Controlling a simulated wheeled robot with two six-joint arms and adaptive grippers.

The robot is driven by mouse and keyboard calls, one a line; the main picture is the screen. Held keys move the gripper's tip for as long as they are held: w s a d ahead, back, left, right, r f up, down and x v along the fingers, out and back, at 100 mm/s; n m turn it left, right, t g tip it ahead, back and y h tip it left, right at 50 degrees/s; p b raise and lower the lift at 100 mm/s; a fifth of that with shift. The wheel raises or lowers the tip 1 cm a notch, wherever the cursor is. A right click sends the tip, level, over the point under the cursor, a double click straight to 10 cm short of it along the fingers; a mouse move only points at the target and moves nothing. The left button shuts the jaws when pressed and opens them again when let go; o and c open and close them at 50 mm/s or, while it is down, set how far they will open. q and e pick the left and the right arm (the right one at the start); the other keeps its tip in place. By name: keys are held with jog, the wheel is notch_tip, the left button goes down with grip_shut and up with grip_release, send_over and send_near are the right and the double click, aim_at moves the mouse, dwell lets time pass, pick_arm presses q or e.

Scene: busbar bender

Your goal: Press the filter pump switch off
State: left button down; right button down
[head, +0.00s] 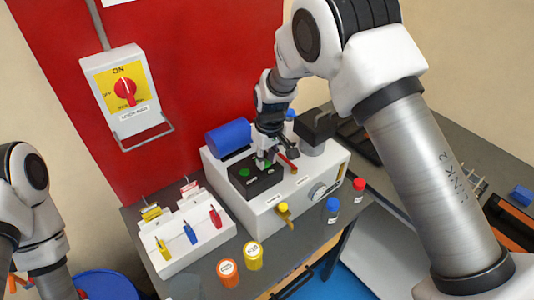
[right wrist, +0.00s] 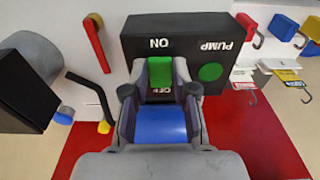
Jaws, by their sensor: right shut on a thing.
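The pump switch box (head: 268,184) is black and sits on top of the white machine (head: 272,222). The gripper is shut on the rocker. My left gripper is out of view.
A blue cylinder (head: 228,138) and a red lever (head: 288,163) stand close to the gripper. Several bottles (head: 253,255) stand in front of the machine. A white rack (head: 190,238) with coloured tags is at its left. A rotary switch (head: 124,90) is on the red wall.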

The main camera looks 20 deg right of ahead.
aim_at(268, 166)
jog(key=shift+f, duration=0.1)
jog(key=c, duration=0.9)
grip_release()
jog(key=shift+w, duration=0.1)
jog(key=r, duration=0.8)
jog(key=s+r, duration=0.1)
jog(key=r, duration=0.2)
jog(key=shift+d+r, duration=0.15)
jog(key=shift+r, duration=0.25)
